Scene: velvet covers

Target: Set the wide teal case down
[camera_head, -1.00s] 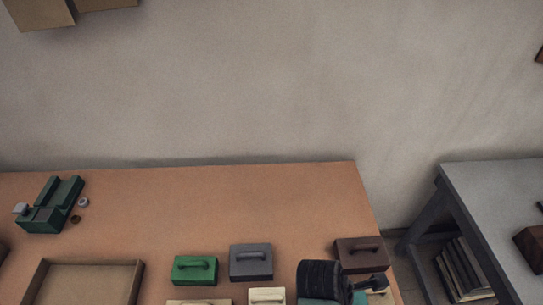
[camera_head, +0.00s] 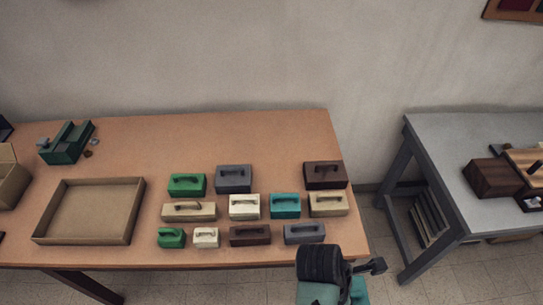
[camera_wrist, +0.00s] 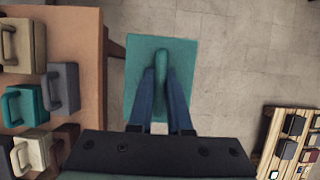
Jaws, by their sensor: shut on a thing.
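The wide teal case (camera_wrist: 146,62) hangs from my gripper (camera_wrist: 166,82) in the wrist view. The two blue fingers are shut on its raised handle, and bare floor tiles show around the case. In the head view my gripper (camera_head: 350,268) is at the bottom, just off the front right corner of the table. A teal patch of the held case (camera_head: 357,290) shows there, mostly hidden by my arm. A smaller teal case (camera_head: 285,206) stands on the table among the others; it also shows in the wrist view (camera_wrist: 26,101).
The orange-brown table (camera_head: 260,140) holds several handled cases in rows near its right end. An empty shallow tray (camera_head: 90,238) and a green holder (camera_head: 66,146) are at the left. A grey table (camera_head: 440,140) stands to the right across a gap. The table's back middle is clear.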

